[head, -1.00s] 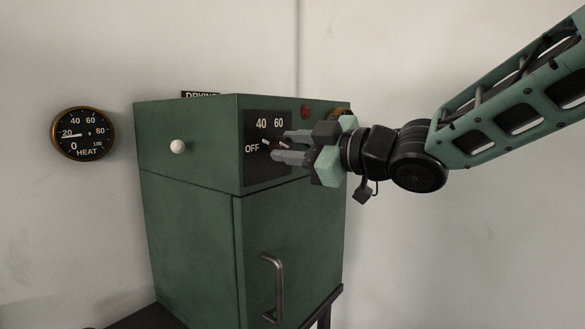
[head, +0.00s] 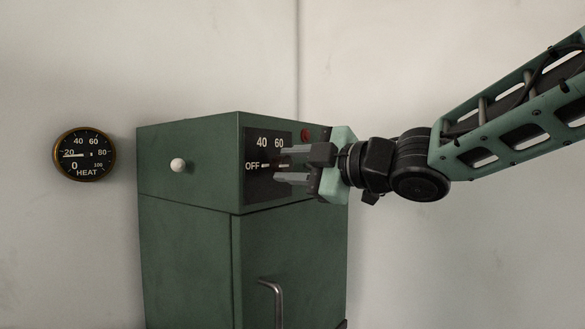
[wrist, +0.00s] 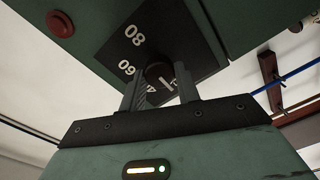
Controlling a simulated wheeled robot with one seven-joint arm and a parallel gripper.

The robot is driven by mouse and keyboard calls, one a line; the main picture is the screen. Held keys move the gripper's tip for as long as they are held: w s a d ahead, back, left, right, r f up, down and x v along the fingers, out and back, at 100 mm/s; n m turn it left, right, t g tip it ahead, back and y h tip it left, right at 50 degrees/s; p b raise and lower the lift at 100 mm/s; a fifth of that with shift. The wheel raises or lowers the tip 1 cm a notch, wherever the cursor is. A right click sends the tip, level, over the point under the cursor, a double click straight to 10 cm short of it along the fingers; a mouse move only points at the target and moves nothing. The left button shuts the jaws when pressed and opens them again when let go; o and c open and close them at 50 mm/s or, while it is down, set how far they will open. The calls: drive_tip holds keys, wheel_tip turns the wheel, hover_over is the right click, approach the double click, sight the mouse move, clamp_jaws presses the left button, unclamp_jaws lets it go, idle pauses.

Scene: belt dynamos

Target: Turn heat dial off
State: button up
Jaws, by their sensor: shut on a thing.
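The heat dial is a dark round knob (wrist: 158,74) with a white pointer line, on a black plate (head: 256,190) marked OFF, 40 and 60 on the green cabinet's front. In the wrist view 80 also shows on the plate. My gripper (head: 281,165) reaches in from the right, with one finger above and one below the dial. It is shut on the dial. In the head view the fingers partly hide the knob, and its white line looks level, in line with the OFF mark. In the wrist view, the fingers (wrist: 158,90) stand on either side of the knob.
The green cabinet (head: 185,250) has a white knob (head: 178,165) at left and a metal door handle (head: 272,295) below. A red button (wrist: 60,23) is near the plate. A round HEAT gauge (head: 85,154) on the wall reads near 20. The wall right of the cabinet is clear.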

drive_tip(key=o, duration=1)
drive_tip(key=shift+p+v, duration=1.3)
drive_tip(key=shift+v, duration=7.4)
